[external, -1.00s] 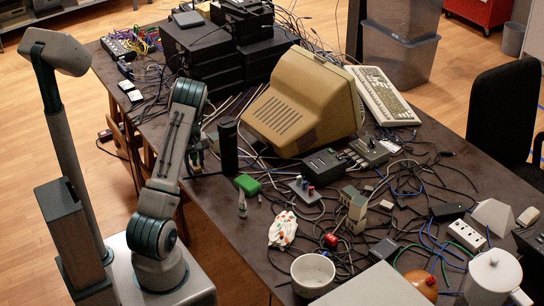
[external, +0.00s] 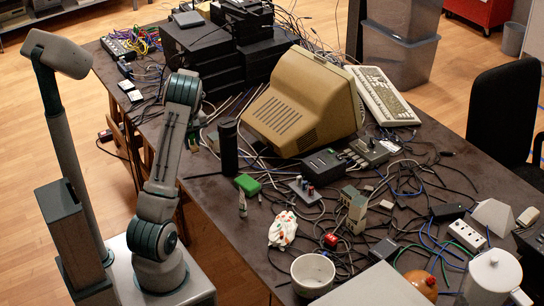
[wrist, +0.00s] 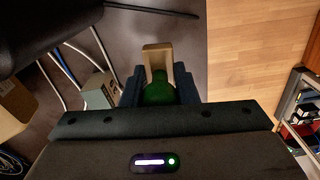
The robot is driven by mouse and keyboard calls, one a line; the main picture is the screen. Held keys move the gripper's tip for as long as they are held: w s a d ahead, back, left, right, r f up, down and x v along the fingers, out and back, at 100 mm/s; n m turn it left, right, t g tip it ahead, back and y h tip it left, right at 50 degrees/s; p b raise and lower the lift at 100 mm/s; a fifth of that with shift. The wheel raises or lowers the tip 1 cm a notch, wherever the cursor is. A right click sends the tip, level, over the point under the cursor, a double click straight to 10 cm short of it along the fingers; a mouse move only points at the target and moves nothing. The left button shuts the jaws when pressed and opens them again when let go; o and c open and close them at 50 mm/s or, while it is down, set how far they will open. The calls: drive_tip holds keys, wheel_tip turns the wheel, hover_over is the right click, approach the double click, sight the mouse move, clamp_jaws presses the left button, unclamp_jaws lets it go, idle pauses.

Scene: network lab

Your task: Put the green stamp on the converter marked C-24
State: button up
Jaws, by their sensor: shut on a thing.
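My gripper (wrist: 157,92) is shut on the green stamp (wrist: 158,88), seen in the wrist view as a rounded green body with a tan block at its far end. It is above the dark table, near the edge. In the external view my gripper (external: 192,142) is mostly hidden behind my arm. A small grey-green box (wrist: 97,92) lies left of my gripper in the wrist view. It seems to be the pale box (external: 213,140) beside the black cylinder in the external view. I cannot read a C-24 mark on any box.
The black cylinder (external: 228,146) stands near the table edge. A beige monitor (external: 302,102), a green block (external: 247,184) and loose cables crowd the table (external: 225,215). White cables (wrist: 72,65) run by the small box. Wooden floor (wrist: 250,70) lies beyond the edge.

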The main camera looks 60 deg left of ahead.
wheel_tip(320, 180, up, 16)
drive_tip(key=w+d+m, duration=0.4)
drive_tip(key=w+d, duration=0.8)
drive_tip(key=w, duration=0.1)
drive_tip(key=w+d+m, duration=0.3)
drive_tip(key=w+d, duration=0.2)
drive_tip(key=d, duration=0.8)
drive_tip(key=w+d+m, duration=0.2)
drive_tip(key=w+d, duration=0.4)
drive_tip(key=d, duration=0.6)
drive_tip(key=s+d+m, duration=0.3)
drive_tip(key=d, duration=1)
drive_tip(key=s+d+m, duration=0.2)
drive_tip(key=d, duration=1.2)
drive_tip(key=s+d+m, duration=0.3)
drive_tip(key=d, duration=1)
drive_tip(key=p, duration=0.2)
hover_over(378, 252)
wheel_tip(378, 252, down, 18)
drive_tip(key=shift+r, duration=0.15)
drive_tip(key=shift+f+p, duration=0.5)
drive_tip(key=shift+f, duration=1.55)
